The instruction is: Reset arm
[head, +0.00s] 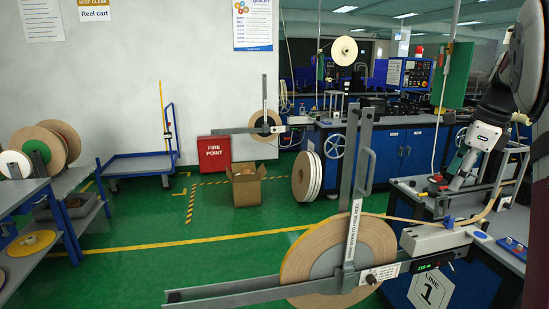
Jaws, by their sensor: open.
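My gripper (458,181) hangs at the right above the grey bench top (408,186) of the line 1 machine. It is open, and I see nothing between its fingers; the fingertips are small and dark here. A large tape reel (375,238) stands in the lower middle on the payoff. A grey upright arm (353,225) with a loop handle (369,165) stands across the reel's front, with printed words on its lower part. A long grey rail (225,293) runs across the reel's lower half. My gripper is right of the upright arm, apart from it.
A striped reel (307,176), an open carton (246,186) and a blue cart (140,164) stand behind. Shelves with reels (30,190) are at left. Green floor between is clear.

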